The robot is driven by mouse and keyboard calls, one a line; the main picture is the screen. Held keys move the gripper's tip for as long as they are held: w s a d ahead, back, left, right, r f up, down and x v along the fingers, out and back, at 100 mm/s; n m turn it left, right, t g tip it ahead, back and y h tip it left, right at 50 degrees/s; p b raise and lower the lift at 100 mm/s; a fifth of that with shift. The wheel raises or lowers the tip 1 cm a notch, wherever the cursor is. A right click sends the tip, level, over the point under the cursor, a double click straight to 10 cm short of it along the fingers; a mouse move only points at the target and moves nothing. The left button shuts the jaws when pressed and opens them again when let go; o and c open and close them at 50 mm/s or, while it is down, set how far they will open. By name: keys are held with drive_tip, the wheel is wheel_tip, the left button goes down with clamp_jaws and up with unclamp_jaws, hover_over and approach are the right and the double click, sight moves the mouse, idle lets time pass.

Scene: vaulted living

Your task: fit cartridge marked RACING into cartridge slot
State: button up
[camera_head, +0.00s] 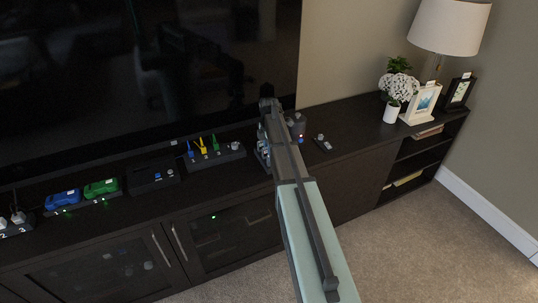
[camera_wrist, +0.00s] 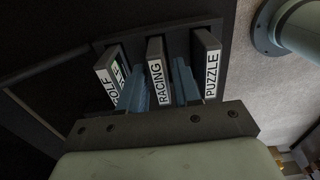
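In the wrist view the cartridge marked RACING (camera_wrist: 157,72) stands upright in a dark rack (camera_wrist: 180,34), between the cartridge marked GOLF (camera_wrist: 112,76), partly hidden, and the one marked PUZZLE (camera_wrist: 208,62). My gripper (camera_wrist: 159,84) is open, its two blue-grey fingers on either side of the RACING cartridge. The left finger looks slightly apart from it; whether the right finger touches it I cannot tell. In the head view my arm hides most of the rack and gripper. I cannot make out the cartridge slot for certain in either view.
On the dark cabinet stand a blue toy car (camera_head: 62,198), a green toy car (camera_head: 101,187), a dark box (camera_head: 154,175), a strip with coloured levers (camera_head: 215,154) and a small device (camera_head: 322,142). A flower pot (camera_head: 391,112) and a lamp (camera_head: 449,25) stand farther right. A large screen (camera_head: 140,70) rises behind.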

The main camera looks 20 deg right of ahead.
clamp_jaws()
